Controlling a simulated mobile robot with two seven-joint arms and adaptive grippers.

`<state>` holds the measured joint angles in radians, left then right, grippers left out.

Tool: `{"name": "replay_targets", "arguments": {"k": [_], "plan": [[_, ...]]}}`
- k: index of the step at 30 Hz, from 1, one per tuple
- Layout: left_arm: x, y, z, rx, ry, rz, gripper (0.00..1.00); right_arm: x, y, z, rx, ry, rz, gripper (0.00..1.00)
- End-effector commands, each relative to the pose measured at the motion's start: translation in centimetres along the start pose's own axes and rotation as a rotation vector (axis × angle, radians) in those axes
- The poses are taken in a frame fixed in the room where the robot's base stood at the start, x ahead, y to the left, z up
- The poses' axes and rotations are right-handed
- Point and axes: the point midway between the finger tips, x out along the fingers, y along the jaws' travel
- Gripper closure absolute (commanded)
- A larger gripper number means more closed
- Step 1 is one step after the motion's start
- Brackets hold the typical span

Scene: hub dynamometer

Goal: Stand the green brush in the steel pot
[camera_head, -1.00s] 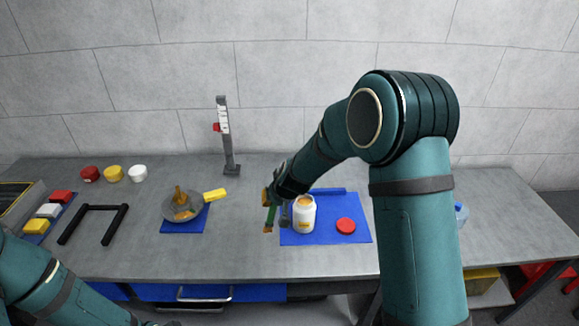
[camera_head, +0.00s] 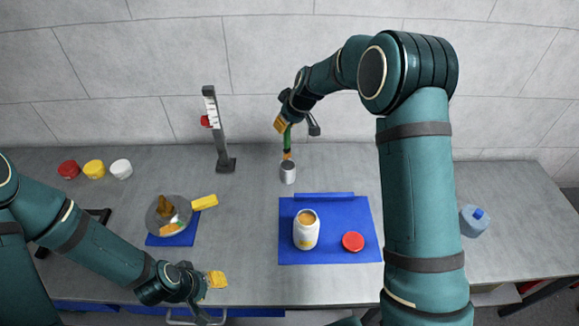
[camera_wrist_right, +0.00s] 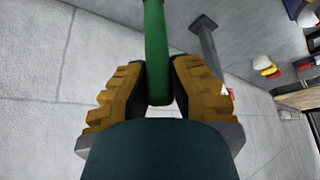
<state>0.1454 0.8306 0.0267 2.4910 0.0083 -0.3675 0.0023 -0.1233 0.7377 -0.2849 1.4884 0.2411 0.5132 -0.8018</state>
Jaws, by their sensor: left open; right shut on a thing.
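The green brush (camera_head: 287,138) is held upright by my right gripper (camera_head: 282,126), its orange tip pointing down. My right gripper is shut on its handle; the green handle (camera_wrist_right: 156,50) also shows between the yellow-padded fingers in the right wrist view. The steel pot (camera_head: 288,172) stands on the grey table behind the blue mat. The brush tip is at the pot's mouth; I cannot tell whether it is just above or slightly inside. My left gripper (camera_head: 213,296) is open and empty over the table's front edge.
A blue mat (camera_head: 345,255) holds a white jar (camera_head: 306,232) and a red lid (camera_head: 353,241). A pan (camera_head: 155,222) with a yellow handle sits to the left. A grey stand (camera_head: 220,130) rises at the back. A bluish container (camera_head: 474,220) is at the right.

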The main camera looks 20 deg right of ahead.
Motion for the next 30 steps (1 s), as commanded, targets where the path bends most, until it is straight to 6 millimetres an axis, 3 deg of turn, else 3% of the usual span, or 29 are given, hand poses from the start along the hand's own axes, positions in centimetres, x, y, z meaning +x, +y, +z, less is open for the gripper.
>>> {"name": "replay_targets", "arguments": {"k": [10, 24, 30], "plan": [[0.0, 0.0, 0.0, -0.001, 0.0, 0.0, 0.53, 4.5, 0.1, 2.4, -0.008, -0.003, -0.003, 1.0], [0.0, 0.0, 0.0, -0.001, 0.0, 0.0, 0.53, 8.6, 0.1, 4.5, -0.007, -0.002, -0.002, 1.0], [0.0, 0.0, 0.0, -0.001, 0.0, 0.0, 0.53, 8.7, 0.1, 4.6, -0.009, 0.0, -0.001, 1.0]]}}
